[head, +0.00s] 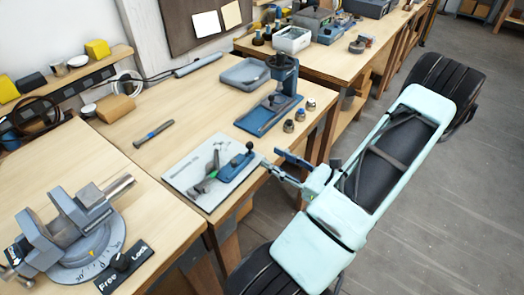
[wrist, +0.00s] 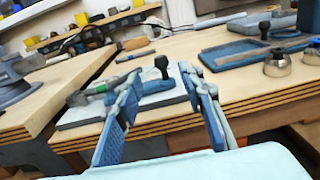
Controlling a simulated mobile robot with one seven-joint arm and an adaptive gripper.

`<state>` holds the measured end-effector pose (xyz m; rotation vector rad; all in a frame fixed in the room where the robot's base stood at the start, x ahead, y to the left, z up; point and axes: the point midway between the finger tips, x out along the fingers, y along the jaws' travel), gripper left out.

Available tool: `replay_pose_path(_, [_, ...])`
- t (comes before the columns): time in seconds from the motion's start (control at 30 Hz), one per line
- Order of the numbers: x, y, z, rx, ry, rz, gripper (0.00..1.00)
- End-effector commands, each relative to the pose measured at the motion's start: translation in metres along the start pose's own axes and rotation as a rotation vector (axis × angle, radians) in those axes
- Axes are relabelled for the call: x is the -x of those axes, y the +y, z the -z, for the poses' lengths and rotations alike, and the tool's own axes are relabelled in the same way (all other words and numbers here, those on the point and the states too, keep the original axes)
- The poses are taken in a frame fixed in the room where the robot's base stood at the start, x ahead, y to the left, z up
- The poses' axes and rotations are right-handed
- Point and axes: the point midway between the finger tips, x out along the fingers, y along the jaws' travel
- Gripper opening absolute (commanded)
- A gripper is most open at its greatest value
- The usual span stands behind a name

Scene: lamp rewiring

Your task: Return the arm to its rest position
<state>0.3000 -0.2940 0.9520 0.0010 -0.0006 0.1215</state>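My gripper (head: 273,159) is open and empty, just off the front edge of the workbench (head: 122,150) in the head view. In the wrist view its two blue-padded fingers (wrist: 162,105) stand well apart with nothing held between them. Beyond the fingertips lies a light board (head: 185,180) with a blue fixture that carries a black knob (wrist: 162,64). A green-and-grey tool (head: 213,165) lies on this board. My arm is stretched from the right toward the bench.
A grey swivel vise (head: 80,235) stands at the front left. A blue press (head: 283,85) stands behind the board, with small metal cups (head: 300,114) beside it. A screwdriver (head: 153,133) and grey tray (head: 244,73) lie on the bench. The grey floor (head: 440,190) at right is clear.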

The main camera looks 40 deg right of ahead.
Motion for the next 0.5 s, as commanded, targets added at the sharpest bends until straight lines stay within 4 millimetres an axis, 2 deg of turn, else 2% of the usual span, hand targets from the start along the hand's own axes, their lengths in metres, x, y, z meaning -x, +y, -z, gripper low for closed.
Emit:
replay_pose_path(0.1, [0.015, -0.001, 0.0, 0.001, 0.001, 0.002, 0.36])
replay_pose_path(0.2, [0.021, 0.0, 0.0, 0.0, 0.0, 0.0, 0.36])
replay_pose_path(0.5, [0.022, 0.0, 0.0, 0.001, 0.0, -0.001, 0.36])
